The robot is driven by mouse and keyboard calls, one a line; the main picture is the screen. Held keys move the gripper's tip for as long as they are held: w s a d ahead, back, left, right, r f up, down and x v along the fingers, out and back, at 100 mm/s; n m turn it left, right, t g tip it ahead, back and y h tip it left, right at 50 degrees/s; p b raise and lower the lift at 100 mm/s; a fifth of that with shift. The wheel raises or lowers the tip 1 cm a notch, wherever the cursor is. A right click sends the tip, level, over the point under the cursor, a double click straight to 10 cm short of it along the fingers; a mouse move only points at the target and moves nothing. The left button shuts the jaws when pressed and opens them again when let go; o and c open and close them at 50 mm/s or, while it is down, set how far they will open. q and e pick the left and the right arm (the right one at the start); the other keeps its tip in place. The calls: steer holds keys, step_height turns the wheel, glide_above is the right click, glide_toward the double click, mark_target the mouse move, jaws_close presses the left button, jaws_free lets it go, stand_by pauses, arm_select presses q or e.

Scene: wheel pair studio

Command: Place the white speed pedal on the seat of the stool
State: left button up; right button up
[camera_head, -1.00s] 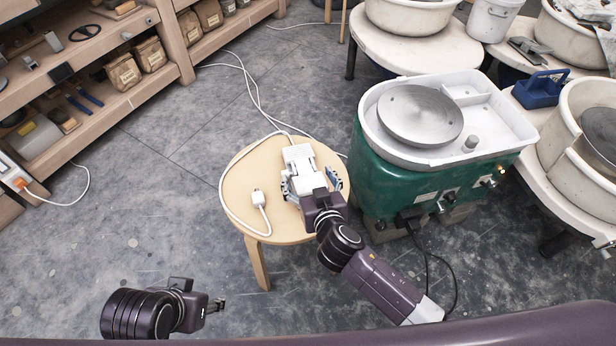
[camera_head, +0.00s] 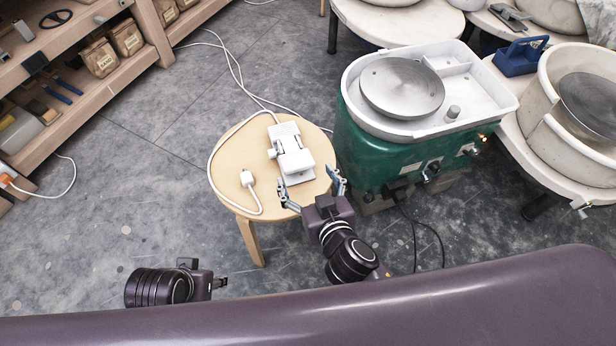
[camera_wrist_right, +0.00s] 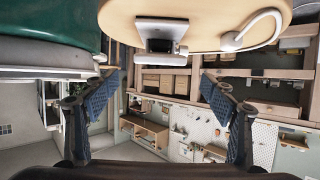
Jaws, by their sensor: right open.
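The white speed pedal (camera_head: 290,152) rests on the round wooden seat of the stool (camera_head: 234,160). Its white cable loops over the left part of the seat, with a white plug (camera_head: 248,178) lying there. My right gripper (camera_head: 312,192) is open and empty at the near edge of the seat, apart from the pedal. In the right wrist view the pedal (camera_wrist_right: 162,30) and the stool seat (camera_wrist_right: 215,14) show at the top, beyond the spread fingers (camera_wrist_right: 165,98). My left gripper (camera_head: 219,283) is low at the left, away from the stool; its finger opening is too small to judge.
A green pottery wheel (camera_head: 380,155) with a metal disc stands close to the right of the stool. White round tables (camera_head: 400,22) with basins stand behind and right. A wooden shelf (camera_head: 95,92) is at the left. Grey floor (camera_head: 130,215) is free left of the stool.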

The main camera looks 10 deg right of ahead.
steer(key=shift+s+d+r, duration=0.1)
steer(key=shift+s+r, duration=0.1)
steer(key=shift+s, duration=0.3)
steer(key=s+d+f+m+g+h, duration=0.1)
steer(key=s+d+f+g+h, duration=0.25)
steer(key=d+f, duration=0.4)
steer(key=s+d+f+g, duration=0.1)
steer(key=s+d+g, duration=0.2)
steer(key=s, duration=0.3)
steer(key=s+d+f+g+y, duration=0.1)
steer(key=s+d+f+g, duration=0.1)
steer(key=s, duration=0.5)
steer(key=shift+s+d+f+n+g, duration=0.25)
steer(key=shift+d+n+g, duration=0.15)
steer(key=shift+d+g, duration=0.6)
steer(key=shift+d, duration=0.1)
